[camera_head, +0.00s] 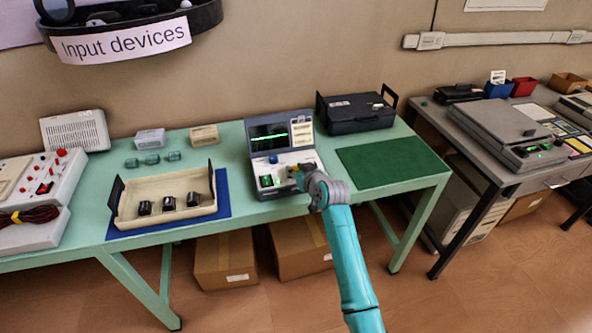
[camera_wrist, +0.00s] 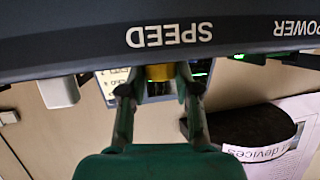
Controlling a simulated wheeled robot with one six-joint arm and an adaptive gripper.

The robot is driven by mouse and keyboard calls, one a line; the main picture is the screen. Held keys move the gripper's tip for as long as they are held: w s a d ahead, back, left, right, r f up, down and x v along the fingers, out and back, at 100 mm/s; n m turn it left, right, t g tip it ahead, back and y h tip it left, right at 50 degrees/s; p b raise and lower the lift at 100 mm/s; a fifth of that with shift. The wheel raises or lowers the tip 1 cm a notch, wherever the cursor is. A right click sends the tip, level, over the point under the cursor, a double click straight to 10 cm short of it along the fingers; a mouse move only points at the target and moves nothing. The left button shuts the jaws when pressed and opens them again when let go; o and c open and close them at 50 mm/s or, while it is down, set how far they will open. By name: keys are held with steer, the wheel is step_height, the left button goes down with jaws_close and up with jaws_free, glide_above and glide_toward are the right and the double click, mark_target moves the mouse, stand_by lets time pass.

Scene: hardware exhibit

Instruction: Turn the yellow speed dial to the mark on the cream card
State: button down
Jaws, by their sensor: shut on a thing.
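The grey exhibit device (camera_head: 283,158) stands on the green table, with a screen showing a green trace. A small cream card (camera_head: 303,128) is on its upright panel, right of the screen; its mark is too small to read. My gripper (camera_head: 297,172) is at the right part of the device's sloped front and hides most of the dial there. In the wrist view, my gripper (camera_wrist: 160,84) has a finger on each side of the yellow speed dial (camera_wrist: 160,72) and is shut on it. The word SPEED shows upside down beside it. The dial's pointer is not visible.
A blue knob (camera_head: 273,159) and a green-lit switch (camera_head: 266,181) sit left of my gripper on the device. A cream tray (camera_head: 150,217) with dark knobs is to the left. A black case (camera_head: 355,112) and an empty green mat (camera_head: 392,160) are to the right.

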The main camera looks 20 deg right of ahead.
steer(key=shift+w+d+n+g+y, duration=0.1)
steer(key=shift+n+g+y, duration=0.5)
steer(key=shift+n+y, duration=0.65)
steer(key=shift+d+n+g+y, duration=0.1)
steer(key=shift+n+g+y, duration=0.5)
steer(key=shift+n+y, duration=0.65)
steer(key=c, duration=0.8)
jaws_free()
steer(key=v, duration=1.2)
steer(key=shift+w+d+f, duration=0.1)
steer(key=shift+d, duration=0.05)
